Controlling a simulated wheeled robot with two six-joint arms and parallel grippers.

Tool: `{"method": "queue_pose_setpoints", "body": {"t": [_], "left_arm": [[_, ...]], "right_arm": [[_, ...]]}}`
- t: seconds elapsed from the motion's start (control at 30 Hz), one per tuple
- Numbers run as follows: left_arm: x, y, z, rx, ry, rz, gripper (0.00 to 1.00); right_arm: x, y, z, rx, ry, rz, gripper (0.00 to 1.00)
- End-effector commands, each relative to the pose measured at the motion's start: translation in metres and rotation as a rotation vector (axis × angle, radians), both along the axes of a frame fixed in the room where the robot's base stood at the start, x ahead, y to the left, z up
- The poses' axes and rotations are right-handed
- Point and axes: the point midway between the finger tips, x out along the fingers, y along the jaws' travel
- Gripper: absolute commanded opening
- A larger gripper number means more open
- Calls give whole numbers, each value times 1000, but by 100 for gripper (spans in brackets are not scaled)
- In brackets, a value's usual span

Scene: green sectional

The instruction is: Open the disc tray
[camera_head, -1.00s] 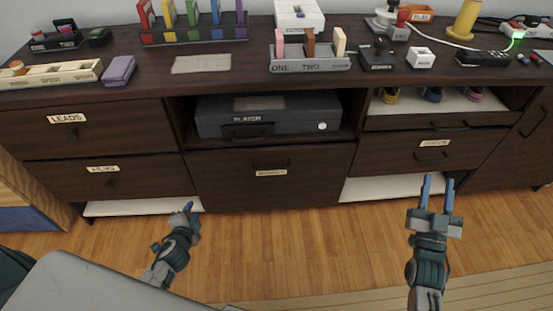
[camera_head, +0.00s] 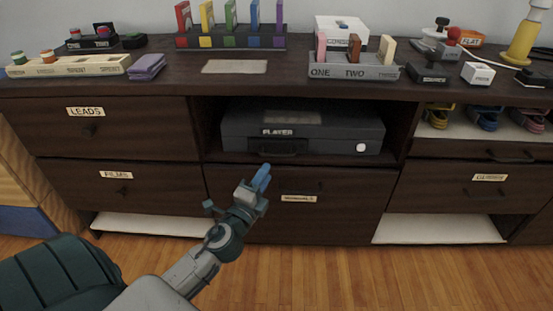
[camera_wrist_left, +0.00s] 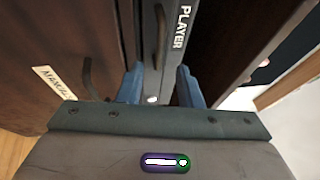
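The player (camera_head: 345,132) is a dark grey box in the open middle bay of the cabinet, with a PLAYER label and a white round button at its right. Its disc tray front, with a dark handle (camera_head: 284,152), looks closed. My left gripper (camera_head: 262,178) is in front of the cabinet, just below and left of this handle. In the left wrist view its blue fingers (camera_wrist_left: 162,88) are apart with nothing held. The tray handle (camera_wrist_left: 160,35) shows ahead, between and beyond the fingertips. My right gripper is not in view.
A MANUALS drawer (camera_head: 340,215) lies below the player; its handle (camera_wrist_left: 90,80) shows near the left finger in the wrist view. The LEADS drawer (camera_head: 150,130) and FILMS drawer (camera_head: 160,192) are at left. Racks and small objects stand on the cabinet top (camera_head: 290,80).

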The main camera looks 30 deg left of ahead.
Motion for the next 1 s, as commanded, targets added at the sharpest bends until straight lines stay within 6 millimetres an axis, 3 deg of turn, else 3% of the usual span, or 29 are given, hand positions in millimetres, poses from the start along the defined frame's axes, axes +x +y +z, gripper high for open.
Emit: {"method": "queue_pose_setpoints", "body": {"t": [0.1, 0.33, 0.77, 0.8, 0.97, 1.0], "left_arm": [[23, 4, 6, -2, -1, 2, 32], [55, 8, 10, -2, 0, 0, 32], [66, 10, 10, -1, 2, 0, 32], [66, 10, 10, -1, 2, 0, 30], [66, 10, 10, -1, 2, 0, 0], [66, 10, 10, -1, 2, 0, 0]], "right_arm": [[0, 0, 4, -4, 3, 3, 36], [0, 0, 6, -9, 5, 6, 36], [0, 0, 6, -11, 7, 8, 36], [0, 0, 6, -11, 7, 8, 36], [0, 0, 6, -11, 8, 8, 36], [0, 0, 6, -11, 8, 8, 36]]}}
